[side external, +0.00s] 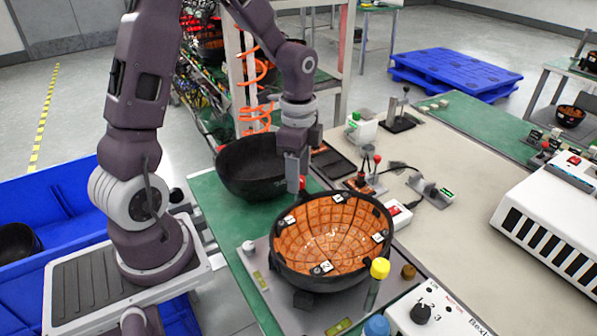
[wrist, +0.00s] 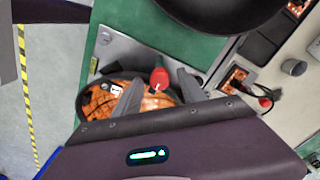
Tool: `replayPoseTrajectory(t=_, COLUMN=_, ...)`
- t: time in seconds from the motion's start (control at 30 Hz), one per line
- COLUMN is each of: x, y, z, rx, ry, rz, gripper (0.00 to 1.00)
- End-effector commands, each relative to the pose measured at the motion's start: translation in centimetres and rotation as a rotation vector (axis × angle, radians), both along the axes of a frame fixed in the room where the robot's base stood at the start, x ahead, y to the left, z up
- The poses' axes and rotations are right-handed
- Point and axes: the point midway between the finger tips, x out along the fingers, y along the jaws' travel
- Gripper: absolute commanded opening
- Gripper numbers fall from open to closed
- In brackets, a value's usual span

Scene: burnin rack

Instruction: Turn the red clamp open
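The red clamp (wrist: 159,78) has a rounded red handle and stands at the edge of the orange-lined black bowl, on the grey plate (wrist: 150,55). In the side view only a bit of red (side external: 302,182) shows behind my gripper (side external: 293,186). In the wrist view my gripper (wrist: 158,88) is open, with one finger on each side of the clamp's handle. I see gaps between the handle and both fingers. The orange-lined bowl (side external: 335,238) sits on the plate, with small white markers inside. The clamp's lower part is hidden.
An empty black bowl (side external: 252,167) stands just behind my gripper on the green mat. A yellow-capped tube (side external: 377,283) and a control box with a black knob (side external: 425,313) stand in front of the bowl. Small joysticks (side external: 365,178) stand to the right.

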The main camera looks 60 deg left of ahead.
Motion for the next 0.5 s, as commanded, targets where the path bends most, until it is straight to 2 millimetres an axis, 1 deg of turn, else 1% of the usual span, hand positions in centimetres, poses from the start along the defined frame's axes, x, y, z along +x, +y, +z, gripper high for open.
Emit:
replayPoseTrajectory(t=0.03, x=0.0, y=0.0, z=0.01, rx=0.0, ry=0.0, rz=0.0, gripper=0.41)
replayPoseTrajectory(t=0.23, x=0.0, y=0.0, z=0.04, rx=0.0, ry=0.0, rz=0.0, gripper=0.01)
replayPoseTrajectory(t=0.27, x=0.0, y=0.0, z=0.04, rx=0.0, ry=0.0, rz=0.0, gripper=0.0)
replayPoseTrajectory(t=0.5, x=0.02, y=0.01, z=0.06, rx=0.001, ry=-0.001, rz=0.014, gripper=0.0)
